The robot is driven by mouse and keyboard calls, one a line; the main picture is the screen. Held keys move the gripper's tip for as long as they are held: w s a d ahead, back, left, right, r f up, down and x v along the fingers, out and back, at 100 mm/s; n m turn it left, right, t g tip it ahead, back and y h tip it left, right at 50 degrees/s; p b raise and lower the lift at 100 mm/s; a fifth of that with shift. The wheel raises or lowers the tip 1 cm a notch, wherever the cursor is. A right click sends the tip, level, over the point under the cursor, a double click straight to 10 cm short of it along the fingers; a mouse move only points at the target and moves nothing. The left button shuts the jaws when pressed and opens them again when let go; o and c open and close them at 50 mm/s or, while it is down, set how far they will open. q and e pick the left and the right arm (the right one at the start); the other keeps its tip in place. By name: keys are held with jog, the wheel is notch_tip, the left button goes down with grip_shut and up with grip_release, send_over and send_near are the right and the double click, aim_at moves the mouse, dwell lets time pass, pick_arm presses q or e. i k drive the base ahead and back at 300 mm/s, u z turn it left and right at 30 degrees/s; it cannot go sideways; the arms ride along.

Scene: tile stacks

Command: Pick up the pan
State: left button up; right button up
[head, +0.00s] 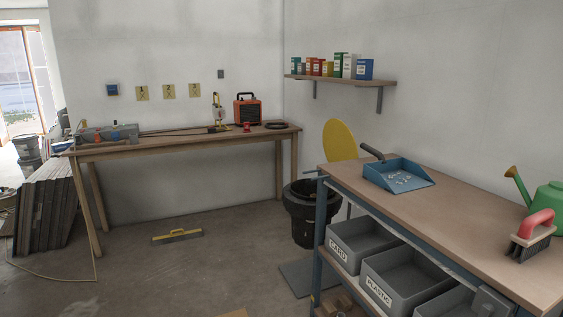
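A blue dustpan (401,165) lies on the wooden top of the workbench (470,222) on the right. It is near the far left end of the bench top. Its dark handle (373,152) points up and to the left. Small white bits lie in the pan. Neither of my grippers shows in the head view, so I cannot see their state.
A red-handled brush (534,232) and a green watering can (547,199) stand on the bench's right. Grey bins (392,285) sit beneath. A black bucket (304,221) stands beyond the bench. A yellow-topped tool (178,235) lies on the floor; open floor surrounds it.

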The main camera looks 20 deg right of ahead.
aim_at(372, 171)
jog(key=u, duration=0.55)
jog(key=i, duration=1.8)
jog(key=z, duration=0.95)
jog(key=i, duration=1)
jog(key=z, duration=1.15)
